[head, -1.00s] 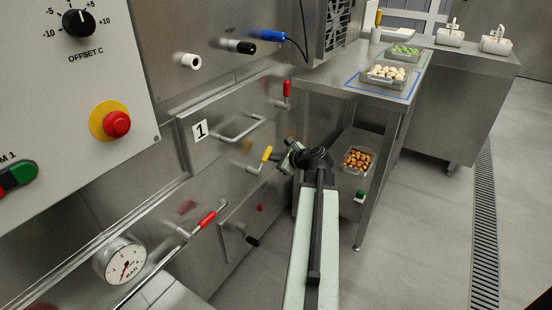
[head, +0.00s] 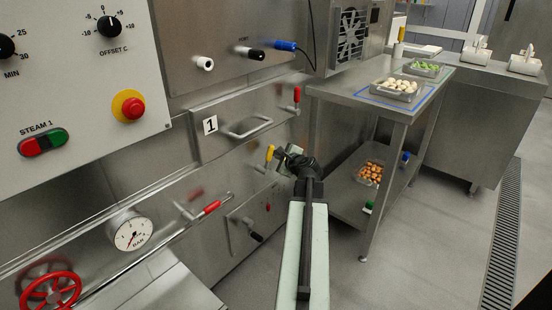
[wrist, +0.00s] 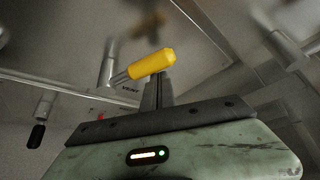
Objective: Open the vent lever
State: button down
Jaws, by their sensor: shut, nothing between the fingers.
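The vent lever has a yellow handle (head: 270,153) on a metal stem on the steel front. In the wrist view the yellow handle (wrist: 152,65) sticks out sideways, with the word VENT on the panel beside it. My gripper (head: 281,152) is shut and empty, just right of the handle in the head view. In the wrist view my closed fingers (wrist: 158,85) point up at the handle's underside near its free end. They look very close to it; whether they touch it I cannot tell.
A red-handled lever (head: 297,95) is above right, another red one (head: 211,207) lower left, and a black-handled one (head: 254,236) below. A door handle (head: 249,128) protrudes above the vent lever. A steel table (head: 347,93) stands to the right; the floor beyond is clear.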

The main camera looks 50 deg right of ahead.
jog(key=shift+s+a+r+p, duration=0.25)
jog(key=shift+a+r+p, duration=0.2)
jog(key=shift+a+r, duration=0.05)
jog(key=shift+w+a, duration=0.15)
jog(key=shift+a, duration=0.1)
dwell(0.3)
